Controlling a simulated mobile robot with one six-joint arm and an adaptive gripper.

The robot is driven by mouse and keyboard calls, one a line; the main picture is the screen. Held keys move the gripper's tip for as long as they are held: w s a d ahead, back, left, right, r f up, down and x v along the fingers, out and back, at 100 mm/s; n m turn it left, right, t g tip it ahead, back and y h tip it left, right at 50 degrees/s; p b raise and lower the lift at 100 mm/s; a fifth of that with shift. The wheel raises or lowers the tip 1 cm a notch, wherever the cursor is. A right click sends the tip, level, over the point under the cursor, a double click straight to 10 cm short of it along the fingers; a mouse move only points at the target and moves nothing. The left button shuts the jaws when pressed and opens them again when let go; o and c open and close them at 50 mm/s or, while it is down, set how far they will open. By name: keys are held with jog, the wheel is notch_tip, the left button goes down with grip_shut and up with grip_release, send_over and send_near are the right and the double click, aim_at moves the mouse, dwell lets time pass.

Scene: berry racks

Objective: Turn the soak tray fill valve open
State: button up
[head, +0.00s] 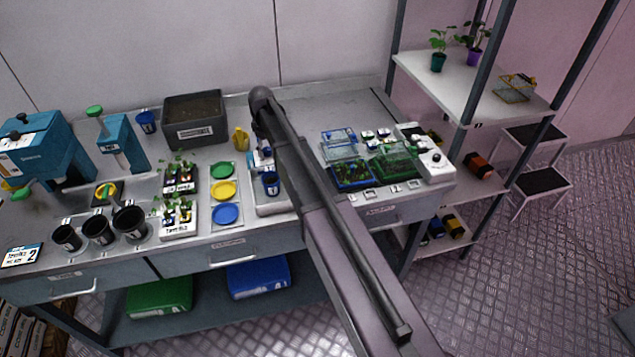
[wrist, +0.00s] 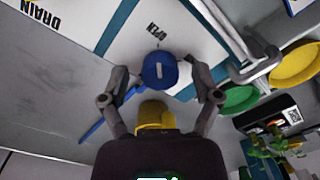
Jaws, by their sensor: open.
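A round blue knob (wrist: 158,72) with a short white bar stands on a white panel (wrist: 140,38) in the wrist view. The word OPEN is printed just beyond it, and a DRAIN label (wrist: 42,14) is at the upper left. The knob lies between and slightly beyond my open fingertips (wrist: 160,84); I see no finger touching it. A yellow piece (wrist: 155,115) shows between the fingers, nearer my palm; whether it touches the gripper is unclear. In the head view my arm hides most of my gripper and part of the white unit (head: 272,205) below it.
Green (head: 222,171), yellow (head: 224,190) and blue (head: 226,213) discs lie left of my arm. Black pots (head: 98,230) and plant trays (head: 180,178) stand farther left. A grey soil bin (head: 194,122) is behind. Clear and green boxes (head: 393,163) sit to the right.

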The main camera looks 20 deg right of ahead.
aim_at(267, 150)
jog(key=m, duration=0.7)
jog(key=shift+m, duration=0.4)
jog(key=m, duration=0.4)
jog(key=shift+a, duration=0.1)
jog(key=m, duration=0.4)
notch_tip(267, 150, up, 14)
jog(key=p, duration=1.4)
jog(key=s+d+f+n+b, duration=0.1)
jog(key=s+d+n, duration=0.1)
jog(key=s, duration=0.7)
jog(key=s+d+f+n+b, duration=0.2)
jog(key=s+d, duration=0.2)
jog(key=s, duration=0.6)
jog(key=s+d+f+n+b, duration=0.2)
jog(key=s+d, duration=0.2)
jog(key=s, duration=0.5)
jog(key=shift+s+n, duration=0.15)
jog(key=shift+n, duration=0.15)
jog(key=shift+d, duration=0.1)
jog(key=shift+s+d+f, duration=0.1)
jog(key=shift+s+d, duration=0.05)
jog(key=shift+s, duration=0.35)
jog(key=shift+s+d+f, duration=0.1)
jog(key=shift+s, duration=0.4)
